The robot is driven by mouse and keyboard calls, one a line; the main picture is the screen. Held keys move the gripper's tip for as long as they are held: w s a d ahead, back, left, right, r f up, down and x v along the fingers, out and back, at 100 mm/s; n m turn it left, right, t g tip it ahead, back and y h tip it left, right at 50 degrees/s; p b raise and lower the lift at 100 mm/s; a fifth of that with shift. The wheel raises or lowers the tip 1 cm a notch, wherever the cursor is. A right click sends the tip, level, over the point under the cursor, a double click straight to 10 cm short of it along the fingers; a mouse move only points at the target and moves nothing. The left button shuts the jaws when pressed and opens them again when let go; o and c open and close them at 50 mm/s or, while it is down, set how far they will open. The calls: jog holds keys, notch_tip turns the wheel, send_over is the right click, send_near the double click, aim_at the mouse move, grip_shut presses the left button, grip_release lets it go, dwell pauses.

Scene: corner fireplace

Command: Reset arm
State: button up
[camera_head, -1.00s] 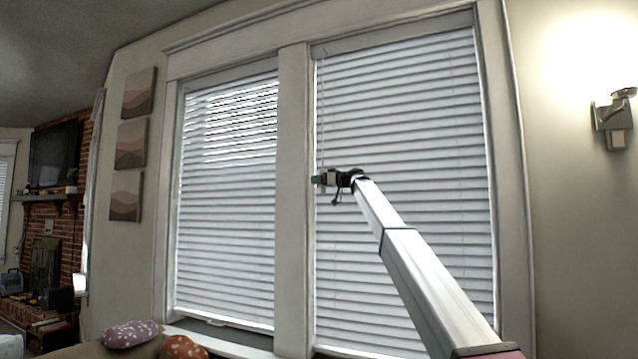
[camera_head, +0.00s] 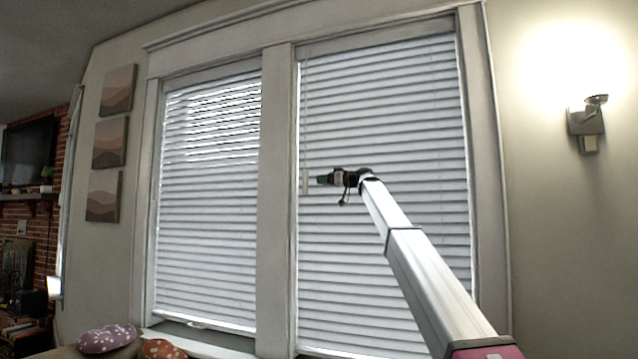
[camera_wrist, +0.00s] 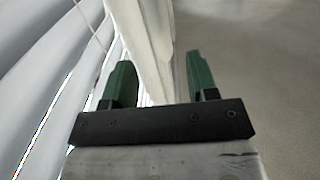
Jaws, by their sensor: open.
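My gripper (camera_head: 322,180) is at the end of my extended arm, in front of the right window's blinds (camera_head: 385,130) in the head view. In the wrist view, the two green fingers of my gripper (camera_wrist: 160,82) stand apart with nothing held between them. A white window frame post (camera_wrist: 150,45) shows beyond and between the fingers. The blinds also fill the left of the wrist view (camera_wrist: 40,60). I cannot tell whether the gripper touches the blinds or the frame.
A lit wall lamp (camera_head: 587,122) is on the right wall. Three pictures (camera_head: 110,142) hang left of the windows. A purple cushion (camera_head: 107,338) and an orange cushion (camera_head: 160,349) lie below. A brick fireplace (camera_head: 30,230) is at far left.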

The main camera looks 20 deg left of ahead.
dwell(0.3)
